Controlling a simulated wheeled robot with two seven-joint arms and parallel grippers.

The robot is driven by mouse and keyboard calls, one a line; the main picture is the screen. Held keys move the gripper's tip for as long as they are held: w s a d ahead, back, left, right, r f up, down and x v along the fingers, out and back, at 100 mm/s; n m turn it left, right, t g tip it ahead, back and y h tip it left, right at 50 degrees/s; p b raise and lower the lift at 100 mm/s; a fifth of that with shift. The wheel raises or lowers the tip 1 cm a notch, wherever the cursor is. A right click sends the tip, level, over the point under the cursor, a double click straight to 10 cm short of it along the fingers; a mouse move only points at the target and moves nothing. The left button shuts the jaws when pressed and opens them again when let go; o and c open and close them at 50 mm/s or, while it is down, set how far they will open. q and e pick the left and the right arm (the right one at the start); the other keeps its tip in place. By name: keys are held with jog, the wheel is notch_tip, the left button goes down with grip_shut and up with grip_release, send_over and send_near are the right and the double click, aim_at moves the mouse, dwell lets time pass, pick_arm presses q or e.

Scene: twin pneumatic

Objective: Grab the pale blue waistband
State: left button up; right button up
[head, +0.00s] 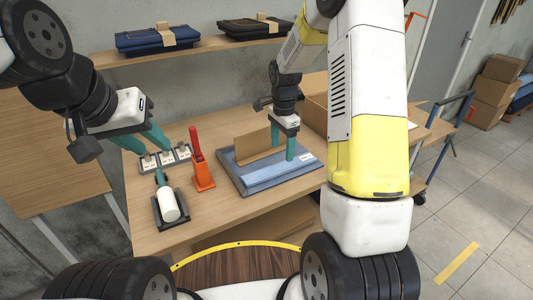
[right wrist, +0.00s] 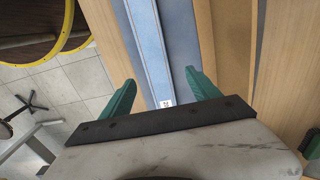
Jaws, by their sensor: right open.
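The pale blue waistband (head: 268,172) is a long strip along the folded blue garment on the table, with a small white tag near its right end. In the right wrist view the waistband (right wrist: 147,45) runs between the fingers, with the tag close to the palm. My right gripper (head: 283,150) points down over the garment and is open; its teal fingers also show in the right wrist view (right wrist: 160,77), one on each side of the strip. Whether they touch cloth, I cannot tell. My left gripper (head: 158,150) is open and empty above the table's left part.
An orange holder with a red-handled tool (head: 203,175), a grey tray (head: 178,158) and a white roll (head: 168,204) lie to the left. A cardboard box (head: 314,112) stands behind.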

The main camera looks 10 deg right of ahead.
aim_at(280, 167)
jog(key=f, duration=0.6)
jog(key=shift+s+a+f, duration=0.25)
jog(key=shift+s, duration=0.15)
jog(key=c, duration=1.5)
jog(key=shift+r, duration=0.15)
